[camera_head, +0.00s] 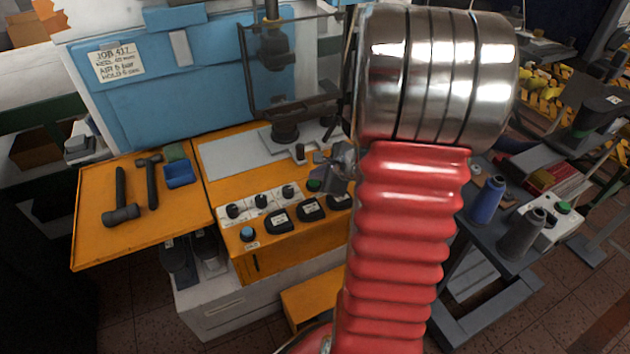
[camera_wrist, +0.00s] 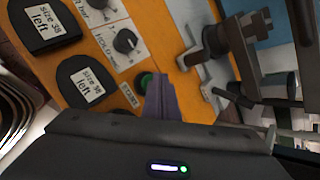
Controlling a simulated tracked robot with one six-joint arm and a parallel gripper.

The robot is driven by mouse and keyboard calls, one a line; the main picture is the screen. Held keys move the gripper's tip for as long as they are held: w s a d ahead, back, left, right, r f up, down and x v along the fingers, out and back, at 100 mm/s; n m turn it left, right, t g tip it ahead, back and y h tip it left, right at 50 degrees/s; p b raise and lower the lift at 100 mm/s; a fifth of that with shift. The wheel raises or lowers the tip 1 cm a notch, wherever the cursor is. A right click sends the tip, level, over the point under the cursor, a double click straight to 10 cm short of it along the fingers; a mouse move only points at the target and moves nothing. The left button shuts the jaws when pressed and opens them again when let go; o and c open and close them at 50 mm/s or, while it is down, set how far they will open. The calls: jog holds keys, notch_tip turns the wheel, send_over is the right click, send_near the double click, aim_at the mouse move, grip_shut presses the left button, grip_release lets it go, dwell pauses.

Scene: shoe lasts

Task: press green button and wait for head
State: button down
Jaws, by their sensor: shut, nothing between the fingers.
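The green button (camera_head: 314,185) is on the sloped front panel of the orange press bench, at its right part. In the wrist view the green button (camera_wrist: 145,80) shows just left of my fingertips, beside a small white label. My gripper (camera_head: 334,168) is shut and empty, close over the button; it also shows in the wrist view (camera_wrist: 161,80). I cannot tell whether the fingers touch the button. The press head (camera_head: 274,45) is up on its column, above a dark block (camera_head: 285,132) on the plate. My red arm hides the right part of the bench.
The panel holds several black knobs (camera_head: 261,201), a blue button (camera_head: 248,234) and dark pads labelled by size (camera_wrist: 84,82). Thread cones (camera_head: 487,200) stand on a grey table at right.

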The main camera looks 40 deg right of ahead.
aim_at(317, 184)
jog(key=shift+r, duration=0.45)
jog(key=shift+r, duration=2.55)
